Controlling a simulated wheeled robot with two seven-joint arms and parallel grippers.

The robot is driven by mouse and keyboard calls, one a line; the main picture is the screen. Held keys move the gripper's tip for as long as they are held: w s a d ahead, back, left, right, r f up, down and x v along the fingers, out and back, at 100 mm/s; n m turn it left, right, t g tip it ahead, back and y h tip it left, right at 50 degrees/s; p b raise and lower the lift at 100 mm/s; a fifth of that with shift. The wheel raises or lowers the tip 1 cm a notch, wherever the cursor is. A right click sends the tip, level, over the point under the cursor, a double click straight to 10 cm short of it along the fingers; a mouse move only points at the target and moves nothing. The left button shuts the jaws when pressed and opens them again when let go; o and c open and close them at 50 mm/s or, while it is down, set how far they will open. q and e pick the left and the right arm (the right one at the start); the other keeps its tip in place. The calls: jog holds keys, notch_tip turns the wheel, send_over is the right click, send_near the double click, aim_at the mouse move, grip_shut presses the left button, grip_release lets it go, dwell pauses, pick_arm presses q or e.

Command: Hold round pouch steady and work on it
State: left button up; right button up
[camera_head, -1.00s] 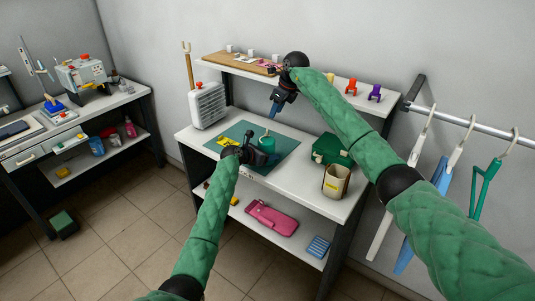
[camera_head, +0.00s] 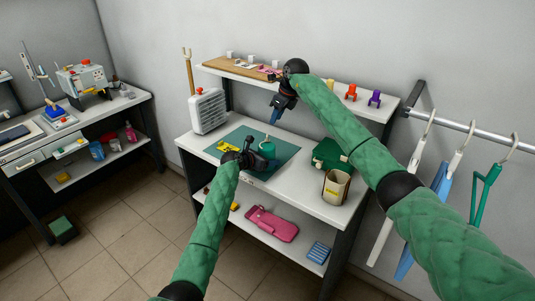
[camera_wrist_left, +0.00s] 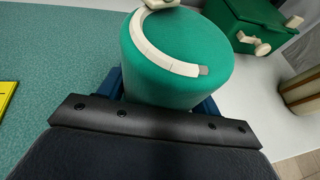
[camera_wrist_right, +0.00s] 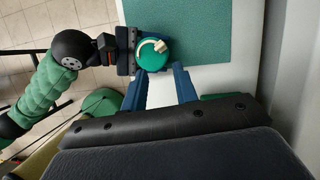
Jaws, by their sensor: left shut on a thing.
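The round pouch (camera_head: 267,147) is a green drum standing upright on the dark green mat (camera_head: 284,157). In the left wrist view the pouch (camera_wrist_left: 178,45) shows a cream zipper arc with a grey end on its top. The cream pull tab (camera_wrist_right: 160,46) shows in the right wrist view. My left gripper (camera_head: 257,157) is shut on the pouch's lower side, its blue fingers partly hidden. My right gripper (camera_head: 273,116) is above the pouch, pointing down. Its fingers (camera_wrist_right: 160,88) are apart and empty, with the pouch beyond the tips.
A yellow item (camera_head: 228,145) lies on the mat's left. A green box (camera_head: 332,153) and a cream container (camera_head: 336,187) stand to the right. A white heater-like unit (camera_head: 209,111) stands at the left. A raised shelf (camera_head: 325,88) runs behind. Hangers (camera_head: 440,180) hang at the right.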

jog(key=s+a+f, duration=0.2)
jog(key=a+f, duration=0.1)
jog(key=a, duration=0.2)
jog(key=s+a+r+g+y, duration=0.1)
jog(key=s+a+r+y, duration=0.1)
jog(key=a+r+y, duration=0.4)
jog(key=s+a+r+y, duration=0.2)
jog(key=a+r+y, duration=0.15)
jog(key=a, duration=0.45)
jog(key=w+d+r+m+t+y, duration=0.1)
jog(key=w+r+m+t+y, duration=0.25)
jog(key=r+m+t, duration=0.5)
jog(key=w+r+m+t+y, duration=0.2)
jog(key=w+r+m+t, duration=0.25)
jog(key=r+m, duration=0.55)
jog(key=w+d+m+t+h, duration=0.5)
jog(key=m+h, duration=0.3)
jog(key=m, duration=0.3)
jog(key=m+g+h, duration=1.1)
jog(key=m+g, duration=0.3)
jog(key=m, duration=0.6)
send_near(267, 136)
jog(key=shift+n, duration=0.25)
jog(key=x, duration=0.9)
jog(key=shift+w, duration=0.35)
